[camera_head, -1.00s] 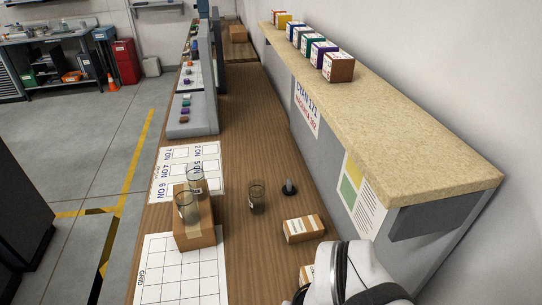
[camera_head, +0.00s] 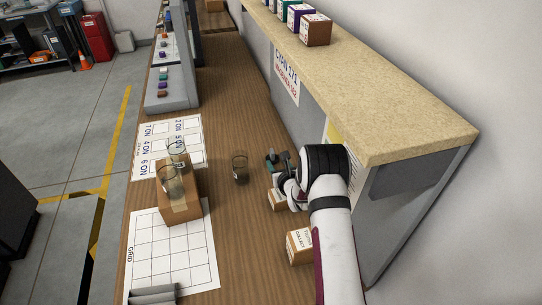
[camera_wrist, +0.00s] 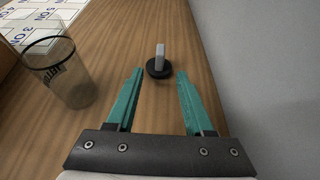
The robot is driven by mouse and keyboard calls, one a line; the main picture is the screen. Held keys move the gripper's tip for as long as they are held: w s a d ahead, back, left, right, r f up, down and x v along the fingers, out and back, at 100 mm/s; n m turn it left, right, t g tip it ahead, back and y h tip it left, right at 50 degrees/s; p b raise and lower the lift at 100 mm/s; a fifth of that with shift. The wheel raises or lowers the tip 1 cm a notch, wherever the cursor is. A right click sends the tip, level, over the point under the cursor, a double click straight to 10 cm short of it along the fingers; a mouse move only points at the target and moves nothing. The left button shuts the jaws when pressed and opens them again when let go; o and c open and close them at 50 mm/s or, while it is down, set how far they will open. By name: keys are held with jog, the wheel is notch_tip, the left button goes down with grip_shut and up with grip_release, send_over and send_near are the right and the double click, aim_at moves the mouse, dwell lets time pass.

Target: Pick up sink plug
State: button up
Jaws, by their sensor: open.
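The sink plug (camera_wrist: 159,66) is a round black disc with an upright grey handle, standing on the wooden bench. In the wrist view it lies just beyond my gripper (camera_wrist: 158,73), centred between the two teal fingers. The fingers are spread open and empty, and do not touch the plug. In the head view my gripper (camera_head: 272,158) reaches low over the bench near the shelf wall, and it mostly hides the plug there.
A glass beaker (camera_head: 240,169) stands left of my gripper. Two more glasses sit on a cardboard box (camera_head: 180,207). Labelled boxes, one clearly visible (camera_head: 299,247), lie beside my arm. A grey wall (camera_wrist: 257,70) rises close on the right.

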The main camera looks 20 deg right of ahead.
aim_at(273, 157)
jog(key=x, duration=0.6)
jog(key=shift+w+f, duration=0.1)
jog(key=shift+w, duration=0.3)
grip_shut()
